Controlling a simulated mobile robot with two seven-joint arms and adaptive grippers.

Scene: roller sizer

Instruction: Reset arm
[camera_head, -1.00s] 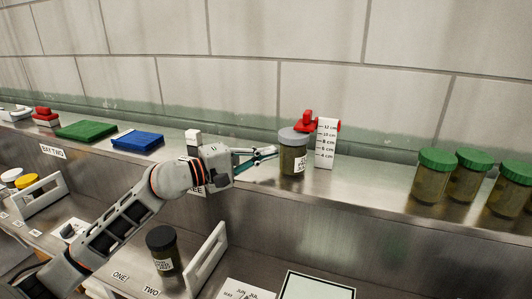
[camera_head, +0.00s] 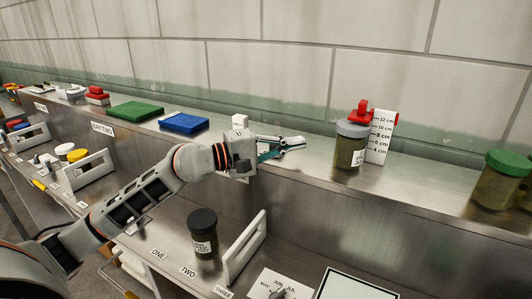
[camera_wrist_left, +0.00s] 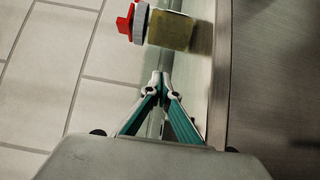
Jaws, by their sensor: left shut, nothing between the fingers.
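My left gripper (camera_head: 292,146) reaches in from the left over the raised steel shelf (camera_head: 300,178). Its fingers are together and empty, with the tips pointing right. In the left wrist view the fingertips (camera_wrist_left: 162,76) meet with nothing between them. A grey-lidded jar (camera_head: 348,148) stands upright on the shelf to the right of the fingertips, apart from them. This jar also shows in the left wrist view (camera_wrist_left: 170,32), beyond the fingertips. My right gripper is not in view.
A red slider gauge with a white scale (camera_head: 380,136) stands behind the grey-lidded jar. Green-lidded jars (camera_head: 500,182) stand at the right. A black-lidded jar (camera_head: 203,236) is on the lower counter. Blue (camera_head: 184,122) and green (camera_head: 136,110) blocks lie left on the shelf.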

